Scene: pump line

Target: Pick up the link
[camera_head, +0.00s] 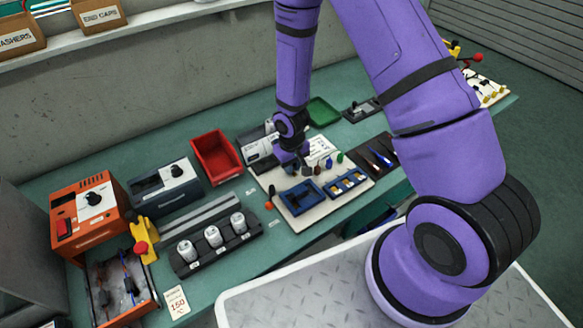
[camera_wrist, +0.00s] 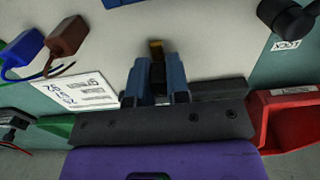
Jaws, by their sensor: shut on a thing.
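My gripper (camera_head: 293,168) is low over the back part of the white board (camera_head: 312,218) on the bench. In the wrist view its two blue fingers (camera_wrist: 157,82) are shut on a small dark piece with a brown-gold end, which I take to be the link (camera_wrist: 156,50). The piece sticks out past the fingertips, over a pale surface. In the head view the fingers and arm hide the link. I cannot tell whether it touches the board.
A blue tray (camera_head: 300,195) and a blue block with yellow parts (camera_head: 347,182) are on the board. A red bin (camera_head: 217,157) stands left, a green tray (camera_head: 322,111) behind. A dark rack with several canisters (camera_head: 213,236) is front left. A dark mat with tools (camera_head: 374,153) lies right.

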